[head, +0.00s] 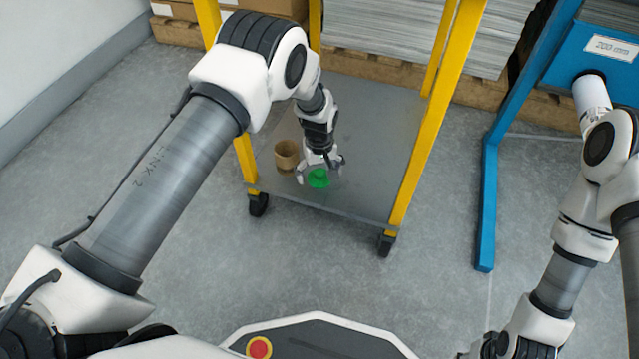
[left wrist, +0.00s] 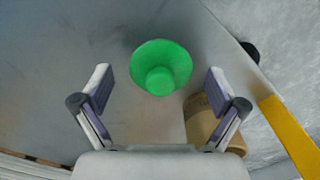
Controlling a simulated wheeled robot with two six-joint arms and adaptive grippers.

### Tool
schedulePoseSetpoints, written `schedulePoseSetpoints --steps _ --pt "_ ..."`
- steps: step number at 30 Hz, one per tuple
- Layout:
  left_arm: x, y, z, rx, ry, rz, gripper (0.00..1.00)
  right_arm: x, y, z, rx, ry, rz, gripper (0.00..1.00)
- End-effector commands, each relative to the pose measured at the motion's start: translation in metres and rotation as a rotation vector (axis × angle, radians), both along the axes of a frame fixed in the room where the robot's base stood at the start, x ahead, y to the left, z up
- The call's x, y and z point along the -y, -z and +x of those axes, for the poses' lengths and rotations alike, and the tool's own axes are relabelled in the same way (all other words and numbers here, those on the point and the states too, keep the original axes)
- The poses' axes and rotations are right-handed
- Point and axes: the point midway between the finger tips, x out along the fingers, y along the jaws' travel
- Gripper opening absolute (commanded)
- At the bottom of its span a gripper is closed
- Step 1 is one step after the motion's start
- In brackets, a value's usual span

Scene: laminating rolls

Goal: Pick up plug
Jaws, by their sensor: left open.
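The green plug (head: 318,179) sits on the grey lower shelf of a yellow-framed cart (head: 365,150). It is round with a wide rim and a raised middle in the left wrist view (left wrist: 161,67). My left gripper (head: 321,172) is open just above the plug. In the left wrist view the two fingers (left wrist: 158,82) are spread, with the plug ahead of and between their tips. I see no finger touching it. My right arm hangs at the right, and its wrist end (head: 490,346) shows only in part at the bottom edge, so its jaw state is unclear.
A brown cardboard cup or core (head: 287,156) stands on the shelf beside the plug and also shows near the right finger (left wrist: 205,120). Yellow posts (head: 415,130) flank the shelf. A blue frame (head: 487,200) holding a white roll (head: 592,97) stands at the right.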

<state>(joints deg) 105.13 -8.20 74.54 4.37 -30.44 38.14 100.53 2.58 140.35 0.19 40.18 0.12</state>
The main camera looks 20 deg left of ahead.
Motion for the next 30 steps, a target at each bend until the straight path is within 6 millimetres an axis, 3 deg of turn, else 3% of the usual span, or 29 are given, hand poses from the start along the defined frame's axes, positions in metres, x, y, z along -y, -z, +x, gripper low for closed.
schedulePoseSetpoints --steps 3,4,9,13,25,30 --pt "0.0 -0.002 0.0 0.001 0.0 0.0 0.96 0.0 -0.002 0.001 0.001 0.0 0.0 0.4" --pt "0.0 -0.002 0.0 0.001 0.0 0.001 0.89 0.0 -0.002 0.001 0.001 0.0 0.0 0.4" --pt "0.0 -0.002 0.0 0.0 0.0 0.0 0.29 0.0 -0.002 0.0 0.001 0.0 0.0 0.4" --pt "0.0 -0.001 -0.001 -0.001 0.0 0.0 0.03 0.0 -0.002 0.0 0.001 0.0 0.0 0.4" --pt "-0.001 0.001 -0.004 -0.009 0.0 0.001 0.0 0.0 -0.002 0.0 0.0 0.0 0.0 0.4" --pt "-0.001 -0.011 -0.004 -0.011 0.0 0.001 0.0 0.0 -0.012 0.0 -0.001 -0.001 0.0 0.4"
